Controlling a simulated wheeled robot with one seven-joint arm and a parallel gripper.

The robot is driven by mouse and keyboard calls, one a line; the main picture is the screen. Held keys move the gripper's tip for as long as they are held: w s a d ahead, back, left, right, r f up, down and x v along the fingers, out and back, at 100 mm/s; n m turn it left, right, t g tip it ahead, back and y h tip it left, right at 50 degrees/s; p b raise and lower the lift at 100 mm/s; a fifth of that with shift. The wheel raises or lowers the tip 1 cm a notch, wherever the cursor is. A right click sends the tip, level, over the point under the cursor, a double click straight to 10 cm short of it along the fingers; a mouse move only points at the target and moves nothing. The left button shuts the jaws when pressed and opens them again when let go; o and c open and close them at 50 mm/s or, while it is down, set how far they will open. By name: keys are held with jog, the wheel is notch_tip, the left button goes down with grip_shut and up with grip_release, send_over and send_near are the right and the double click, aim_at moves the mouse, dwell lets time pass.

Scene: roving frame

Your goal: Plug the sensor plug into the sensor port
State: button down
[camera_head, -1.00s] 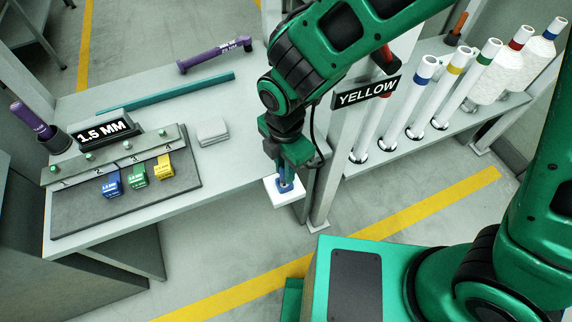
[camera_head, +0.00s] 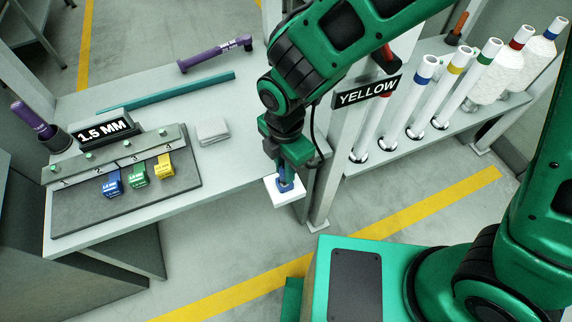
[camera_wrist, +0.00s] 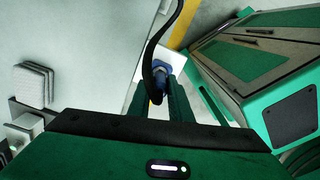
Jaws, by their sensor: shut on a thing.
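My gripper (camera_head: 287,168) points down at the front right edge of the bench and is shut on a blue plug, the sensor plug (camera_head: 286,184). In the wrist view the blue plug (camera_wrist: 158,71) sits between the green fingers, partly hidden by a black cable. Under it is a small white block with a blue part, apparently the sensor port (camera_head: 287,199). The plug is at the top of this block. I cannot tell whether it touches it or is seated in it.
The bench (camera_head: 230,170) carries a gauge rack (camera_head: 120,160) with blue, green and yellow tags, grey pads (camera_head: 212,131), a teal bar (camera_head: 165,93) and a purple tool (camera_head: 214,54). A shelf (camera_head: 430,140) of white tubes and a "YELLOW" sign (camera_head: 366,92) stand to the right.

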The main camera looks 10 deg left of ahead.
jog(key=shift+f, duration=1.25)
jog(key=c, duration=1.5)
grip_release()
jog(key=shift+c, duration=0.2)
jog(key=shift+r, duration=0.1)
notch_tip(320, 180, up, 10)
jog(key=shift+r, duration=0.25)
